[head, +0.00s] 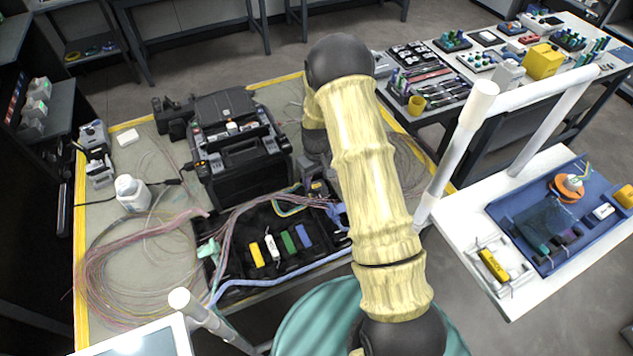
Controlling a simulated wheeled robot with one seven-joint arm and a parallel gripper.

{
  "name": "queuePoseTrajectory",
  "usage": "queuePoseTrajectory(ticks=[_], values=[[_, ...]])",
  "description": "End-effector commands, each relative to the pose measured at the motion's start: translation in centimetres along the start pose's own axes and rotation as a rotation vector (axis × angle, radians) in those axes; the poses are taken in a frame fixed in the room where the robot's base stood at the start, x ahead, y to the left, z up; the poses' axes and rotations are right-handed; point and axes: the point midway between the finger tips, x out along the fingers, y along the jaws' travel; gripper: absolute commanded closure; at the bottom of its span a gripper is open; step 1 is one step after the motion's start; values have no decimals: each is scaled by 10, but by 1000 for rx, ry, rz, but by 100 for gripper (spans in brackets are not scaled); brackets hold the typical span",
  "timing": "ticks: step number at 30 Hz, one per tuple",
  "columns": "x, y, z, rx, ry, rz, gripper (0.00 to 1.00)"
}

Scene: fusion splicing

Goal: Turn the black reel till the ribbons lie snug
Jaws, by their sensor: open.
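My gripper (319,188) points down at the right end of the black tray (236,284), beside the black machine, partly hidden by my own yellow-sleeved arm. It is open; I see nothing held in it. Pinkish and multicoloured ribbons (246,207) run from the left over the tray's back edge toward the gripper. More ribbons lie in a wide loose coil (92,262) on the left of the bench. I cannot make out the black reel for certain; the area around the gripper is small, dark and partly covered.
A black splicing machine (240,150) stands behind the tray. Yellow, white, green and blue blocks lie in the tray. A white bottle (131,192) stands at left. A blue tray (520,262) with an orange spool (566,188) is on the white table at right.

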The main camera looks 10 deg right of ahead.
Motion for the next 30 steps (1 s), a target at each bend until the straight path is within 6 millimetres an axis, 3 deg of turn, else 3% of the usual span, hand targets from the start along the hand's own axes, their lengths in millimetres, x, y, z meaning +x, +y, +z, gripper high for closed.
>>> queuePoseTrajectory(ticks=[7, 17, 24, 30], values=[[30, 0, 0, 0, -1, -1, 46], [35, -1, 0, -1, 1, 0, 46], [35, -1, 0, -1, 1, 0, 89], [35, -1, 0, 3, 1, 0, 91]])
